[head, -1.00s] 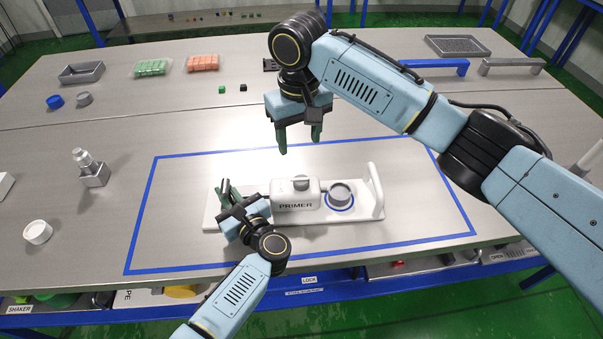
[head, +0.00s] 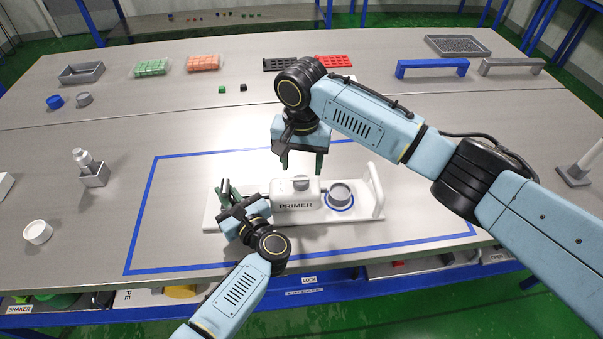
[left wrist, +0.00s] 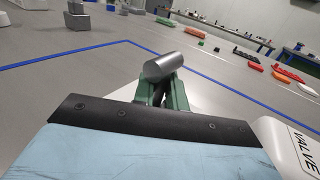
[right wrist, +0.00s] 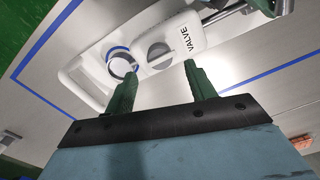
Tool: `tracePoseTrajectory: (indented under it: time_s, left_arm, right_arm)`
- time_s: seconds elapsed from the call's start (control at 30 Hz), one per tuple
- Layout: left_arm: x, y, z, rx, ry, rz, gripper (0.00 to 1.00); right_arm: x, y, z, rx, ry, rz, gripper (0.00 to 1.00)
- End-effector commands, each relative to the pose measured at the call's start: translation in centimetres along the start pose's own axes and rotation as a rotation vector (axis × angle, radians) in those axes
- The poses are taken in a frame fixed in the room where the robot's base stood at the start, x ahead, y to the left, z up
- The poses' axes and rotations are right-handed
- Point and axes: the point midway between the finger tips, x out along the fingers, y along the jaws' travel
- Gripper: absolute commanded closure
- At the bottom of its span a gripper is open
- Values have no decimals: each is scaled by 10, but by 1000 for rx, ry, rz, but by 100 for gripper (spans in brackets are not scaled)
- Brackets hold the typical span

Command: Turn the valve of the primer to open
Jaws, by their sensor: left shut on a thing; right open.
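The primer (head: 296,195) is a white block-shaped container lying on a white base plate (head: 362,212), with a grey round knob (head: 301,183) on top. In the right wrist view its end reads VALVE and the knob (right wrist: 159,54) shows a raised bar. My left gripper (head: 226,190) is at the primer's left end, shut on a grey metal cylinder (left wrist: 163,67), which looks like the valve's handle; the joint to the primer is partly hidden. My right gripper (head: 301,164) is open and empty, pointing down just above and behind the knob.
A grey cup (head: 340,193) sits in a blue ring on the plate, right of the primer; an upright white panel (head: 375,188) stands at the plate's right end. A blue taped outline (head: 142,213) surrounds the plate. A white lid (head: 38,232) lies far left.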

Motion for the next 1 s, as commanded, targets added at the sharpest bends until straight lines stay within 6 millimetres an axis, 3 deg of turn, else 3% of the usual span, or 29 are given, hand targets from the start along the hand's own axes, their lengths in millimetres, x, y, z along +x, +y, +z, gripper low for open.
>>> tracePoseTrajectory:
  time_s: [0.1, 0.3, 0.63, 1.0]
  left_arm:
    - [0, 0, 0, 1, 1, 0, 100]
    - [0, 0, 0, 1, 1, 0, 100]
    - [0, 0, 0, 1, 1, 0, 100]
    - [0, 0, 0, 1, 1, 0, 100]
  right_arm:
    - [21, 1, 0, 0, -2, 3, 45]
    - [40, 0, 0, -1, 0, 1, 45]
    - [43, 0, 0, -2, 0, 0, 45]
    - [43, 0, 0, -2, 0, 0, 90]
